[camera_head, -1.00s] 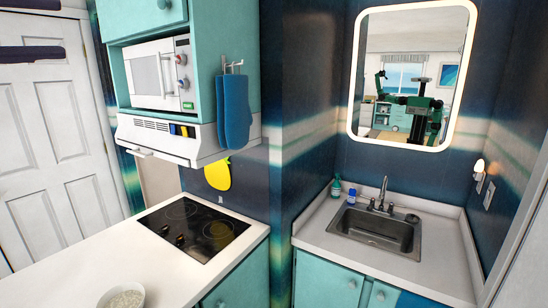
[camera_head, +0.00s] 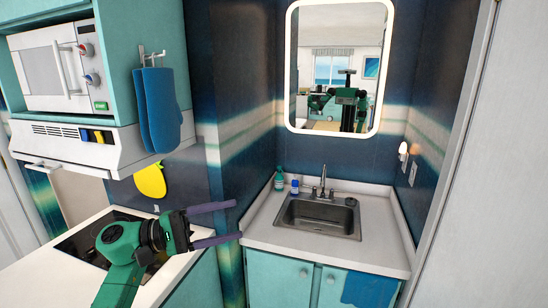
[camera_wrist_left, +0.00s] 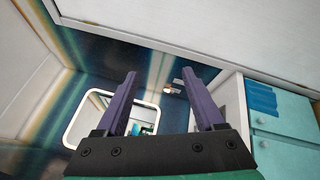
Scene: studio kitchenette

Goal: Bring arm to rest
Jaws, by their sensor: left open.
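My left gripper (camera_head: 226,224) comes in from the lower left in the head view, on my green arm (camera_head: 122,262). Its two purple fingers are apart with nothing between them. It is in front of the dark wall corner, between the cooktop and the sink counter. In the left wrist view the gripper (camera_wrist_left: 165,100) also shows open and empty, with the mirror behind it. My right gripper is not directly in view.
A black cooktop (camera_head: 80,247) in the white counter lies partly behind my arm. A sink (camera_head: 318,217) with a faucet (camera_head: 322,182) stands at the right. The microwave (camera_head: 55,65) and range hood (camera_head: 70,140) overhang the left counter. Blue mitts (camera_head: 160,108) hang beside them.

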